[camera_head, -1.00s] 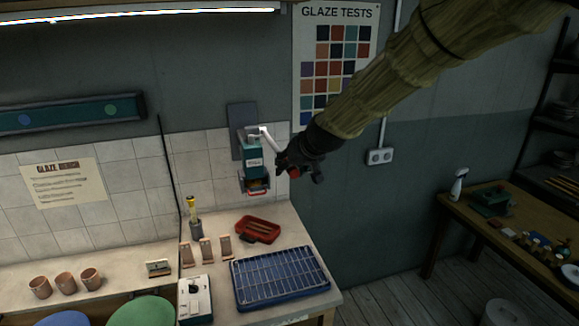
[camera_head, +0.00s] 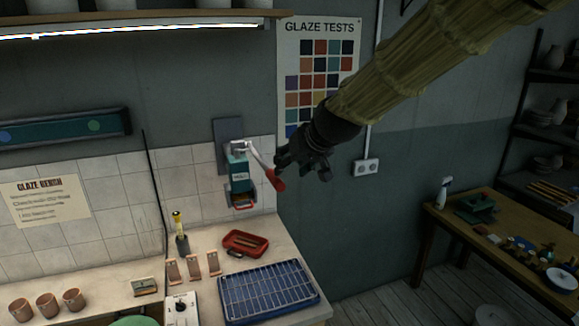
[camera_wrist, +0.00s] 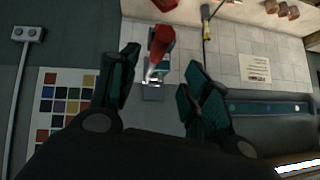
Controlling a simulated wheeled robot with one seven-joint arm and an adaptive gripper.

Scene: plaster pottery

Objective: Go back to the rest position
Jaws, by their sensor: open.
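My gripper (camera_head: 286,162) is open and empty, beside the wall-mounted teal device (camera_head: 238,172) in the head view. The device has a lever with a red handle (camera_head: 277,181) that slopes down to the right, close to my fingertips. In the wrist view my open gripper (camera_wrist: 160,75) has its two dark teal fingers well apart. The red handle (camera_wrist: 161,42) shows between and beyond the fingertips there, with no finger closed on it. My arm reaches in from the upper right of the head view.
Below the device stands a bench with a red tray (camera_head: 245,243), a blue rack tray (camera_head: 268,291) and several small pieces. A glaze chart (camera_head: 320,70) and a socket (camera_head: 367,167) are on the wall. A wooden table (camera_head: 500,235) stands at right. Open space lies between them.

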